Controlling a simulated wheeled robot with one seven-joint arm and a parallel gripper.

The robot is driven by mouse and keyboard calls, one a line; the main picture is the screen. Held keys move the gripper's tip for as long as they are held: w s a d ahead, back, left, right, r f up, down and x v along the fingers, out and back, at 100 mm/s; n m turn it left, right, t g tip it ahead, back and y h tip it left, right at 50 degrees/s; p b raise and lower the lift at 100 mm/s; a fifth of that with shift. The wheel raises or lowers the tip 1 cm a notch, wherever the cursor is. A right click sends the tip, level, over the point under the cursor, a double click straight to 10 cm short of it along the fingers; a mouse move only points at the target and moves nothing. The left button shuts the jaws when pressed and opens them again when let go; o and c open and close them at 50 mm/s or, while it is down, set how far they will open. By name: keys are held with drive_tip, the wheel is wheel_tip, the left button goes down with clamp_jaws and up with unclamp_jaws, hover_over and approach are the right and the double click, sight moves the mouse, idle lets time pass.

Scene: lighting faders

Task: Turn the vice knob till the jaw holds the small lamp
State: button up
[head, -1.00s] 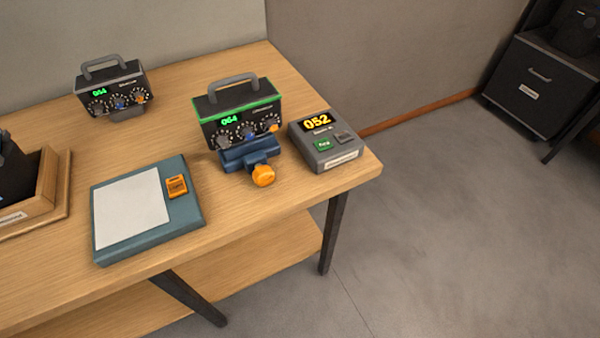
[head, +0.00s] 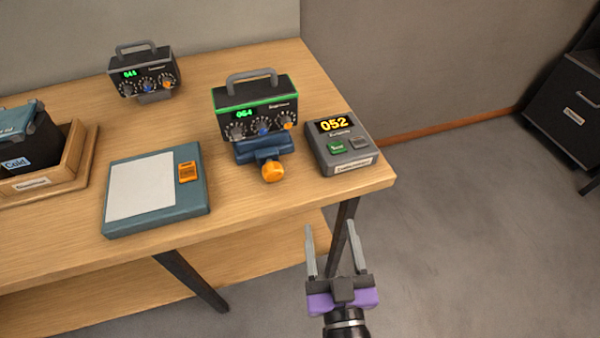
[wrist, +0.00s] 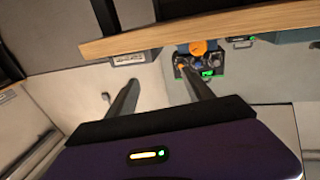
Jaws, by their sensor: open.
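The blue vice (head: 259,150) stands near the table's front right, with its orange knob (head: 272,172) facing the front edge. A dark box with a grey handle, green trim and dials (head: 253,108) sits directly behind and above the vice. I cannot make out a separate small lamp, nor whether the jaw touches the box. My gripper (head: 330,236) is open and empty, in front of the table edge, below and right of the knob and apart from it. The wrist view shows the knob (wrist: 198,47) beyond the fingers, near the table edge.
A grey unit reading 052 (head: 346,163) sits right of the vice. A teal pad (head: 197,207) lies left. A similar dialled box (head: 144,71) stands behind, and a wooden tray (head: 66,171) is at far left.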

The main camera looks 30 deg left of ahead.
sight(274, 176)
drive_tip(key=a+n+g+y, duration=0.1)
drive_tip(key=a, duration=0.2)
drive_tip(key=w+a+n+g+y, duration=0.1)
drive_tip(key=a+n, duration=0.1)
drive_tip(key=a, duration=0.2)
drive_tip(key=a+n+g, duration=0.1)
drive_tip(key=a, duration=0.3)
drive_tip(key=shift+w+y, duration=0.2)
drive_tip(key=shift+y, duration=0.2)
drive_tip(key=shift+p+x, duration=1.2)
drive_tip(key=shift+x, duration=2.55)
clamp_jaws()
